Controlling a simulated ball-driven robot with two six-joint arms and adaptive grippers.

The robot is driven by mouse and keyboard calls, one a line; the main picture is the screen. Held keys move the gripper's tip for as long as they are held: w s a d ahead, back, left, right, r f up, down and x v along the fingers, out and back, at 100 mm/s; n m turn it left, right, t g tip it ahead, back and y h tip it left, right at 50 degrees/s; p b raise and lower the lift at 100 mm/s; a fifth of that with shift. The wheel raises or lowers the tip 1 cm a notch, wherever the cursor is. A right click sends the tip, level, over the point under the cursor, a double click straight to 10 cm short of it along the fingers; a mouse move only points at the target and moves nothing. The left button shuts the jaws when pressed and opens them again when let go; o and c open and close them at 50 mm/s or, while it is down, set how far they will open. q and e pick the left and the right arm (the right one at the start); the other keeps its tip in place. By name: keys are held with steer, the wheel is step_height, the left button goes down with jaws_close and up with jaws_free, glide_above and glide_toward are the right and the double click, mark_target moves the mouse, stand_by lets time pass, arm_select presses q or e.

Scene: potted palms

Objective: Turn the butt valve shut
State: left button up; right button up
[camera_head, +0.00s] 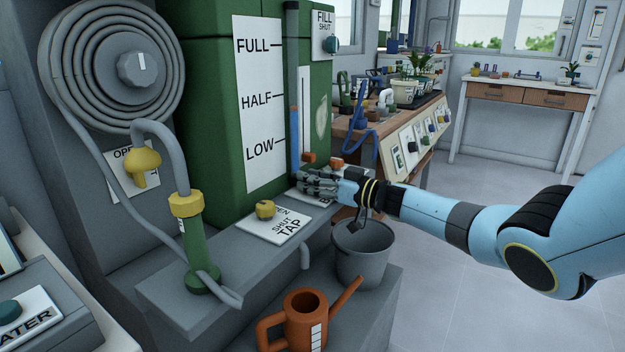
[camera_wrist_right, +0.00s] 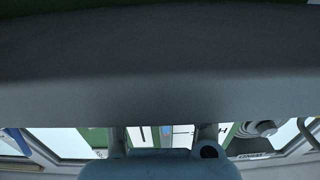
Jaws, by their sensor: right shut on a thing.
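The green water butt (camera_head: 214,110) stands on a grey ledge, with FULL, HALF and LOW marks and a gauge tube on its front. My right gripper (camera_head: 308,183) is at the ledge by the foot of the butt, over a white card (camera_head: 325,199) whose lettering is partly covered. It is shut on the butt valve there; its fingers hide the valve. An orange piece (camera_head: 308,157) shows just behind the fingers. In the right wrist view a grey surface fills the upper part, and the finger parts (camera_wrist_right: 163,138) show below. My left gripper is out of view.
A yellow tap knob (camera_head: 265,209) sits on the TAP card to the left. A grey bucket (camera_head: 362,255) and an orange watering can (camera_head: 306,318) stand below the ledge. A hose reel (camera_head: 112,65) is at upper left. Open floor lies to the right.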

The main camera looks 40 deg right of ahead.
steer(key=o, duration=1.2)
steer(key=shift+s+d, duration=0.15)
steer(key=shift+s, duration=0.1)
steer(key=v, duration=1.1)
steer(key=shift+s, duration=0.2)
steer(key=shift+d, duration=0.1)
